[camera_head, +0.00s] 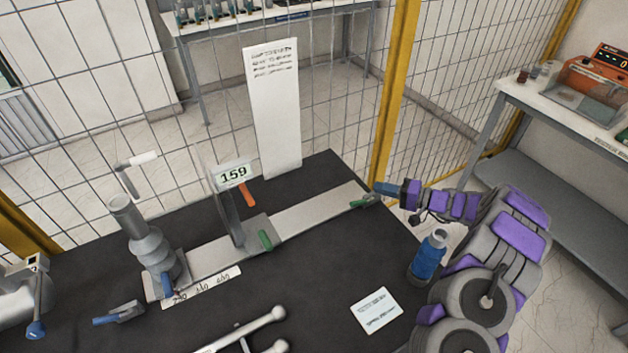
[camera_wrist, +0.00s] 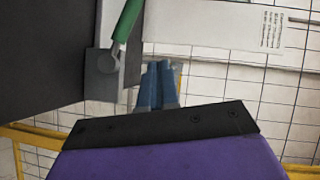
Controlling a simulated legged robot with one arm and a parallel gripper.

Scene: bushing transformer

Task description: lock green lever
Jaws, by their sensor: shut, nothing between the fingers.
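A green lever (camera_head: 360,203) sits at the far right end of the metal rail (camera_head: 320,212), by the table's edge. In the wrist view the same lever (camera_wrist: 127,20) points up from a grey pivot on a grey end block (camera_wrist: 101,64). My gripper (camera_head: 377,188) is beside this end of the rail, with its blue fingers together and empty. In the wrist view the gripper (camera_wrist: 158,66) is just right of the pivot; whether it touches is unclear. A second green lever (camera_head: 265,240) is on the slider block in the rail's middle.
The slider carries a display reading 159 (camera_head: 233,175) and an orange lever (camera_head: 247,194). A grey bushing (camera_head: 150,250) stands at the rail's left end. A blue bottle (camera_head: 428,257) and a white card (camera_head: 376,310) are nearer. Wire fencing (camera_head: 335,120) stands behind the table.

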